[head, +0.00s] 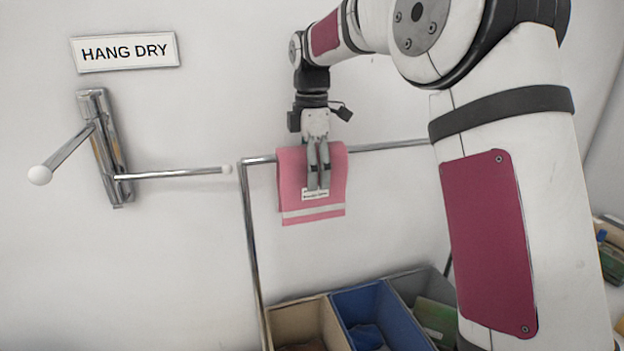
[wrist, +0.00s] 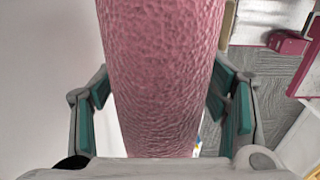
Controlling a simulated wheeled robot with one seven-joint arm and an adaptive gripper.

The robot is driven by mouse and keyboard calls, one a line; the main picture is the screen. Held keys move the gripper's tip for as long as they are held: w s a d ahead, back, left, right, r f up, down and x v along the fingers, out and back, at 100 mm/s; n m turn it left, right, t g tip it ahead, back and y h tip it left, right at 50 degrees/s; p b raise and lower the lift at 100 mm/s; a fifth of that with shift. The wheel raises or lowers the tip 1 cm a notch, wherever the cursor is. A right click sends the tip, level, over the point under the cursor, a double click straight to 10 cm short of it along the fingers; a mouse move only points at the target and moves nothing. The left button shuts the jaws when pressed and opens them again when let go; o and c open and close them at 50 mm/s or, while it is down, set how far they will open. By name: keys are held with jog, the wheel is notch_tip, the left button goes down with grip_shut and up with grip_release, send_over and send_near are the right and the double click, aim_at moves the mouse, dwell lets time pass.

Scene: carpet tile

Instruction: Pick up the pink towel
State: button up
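The pink towel (head: 292,186) hangs folded over a metal rail, with a pale stripe and a small white label near its lower edge. My gripper (head: 318,186) points down at the towel, and its fingers overlap the towel's front in the head view. In the wrist view the towel (wrist: 160,70) runs between the two teal-padded fingers (wrist: 160,100). The fingers stand apart, one on each side, with a visible gap at least at the lower left. The gripper is open and does not clamp the cloth. The towel's back side is hidden in the head view.
The metal rail (head: 390,147) runs along the white wall. A chrome wall hook with arms (head: 170,174) is at left under a "HANG DRY" sign (head: 125,52). Tan (head: 290,318), blue (head: 400,320) and grey (head: 410,283) bins with contents stand below.

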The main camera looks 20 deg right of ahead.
jog(key=c, duration=1.3)
jog(key=shift+o, duration=0.2)
jog(key=shift+r, duration=0.1)
notch_tip(320, 180, up, 15)
jog(key=shift+r+b, duration=0.2)
jog(key=shift+b, duration=1)
notch_tip(320, 180, up, 2)
jog(key=shift+s+r+p, duration=0.1)
jog(key=shift+r+p, duration=0.1)
jog(key=shift+p, duration=0.6)
